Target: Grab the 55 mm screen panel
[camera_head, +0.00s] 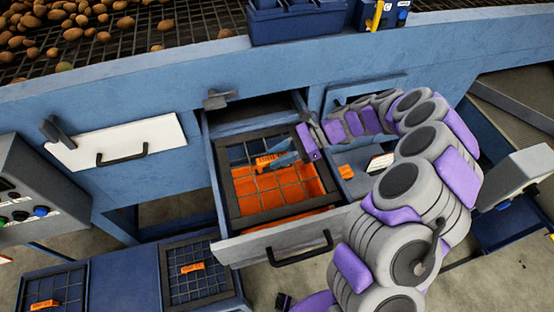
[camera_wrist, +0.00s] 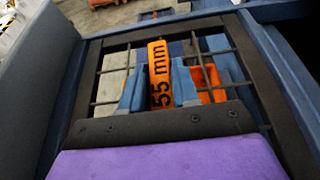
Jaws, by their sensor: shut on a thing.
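The 55 mm screen panel (camera_head: 223,184) is a dark square frame with a wire mesh, at the open drawer in the head view. In the wrist view, the panel's frame (camera_wrist: 277,95) surrounds the mesh, and its upright orange tag (camera_wrist: 160,62) reads "55 mm". My gripper (camera_head: 277,161) reaches in from the right over the panel. Its blue fingers (camera_wrist: 158,92) stand on both sides of the tag and are shut on it. The frame looks slightly tilted in the drawer; whether it touches the drawer floor is hidden.
The drawer (camera_head: 285,239) is pulled out, with orange surfaces below the mesh. A closed white drawer (camera_head: 125,141) is to the left. Two other tagged screens (camera_head: 192,290) (camera_head: 53,282) lie on a low blue stand. A grey control box (camera_head: 30,195) stands at far left.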

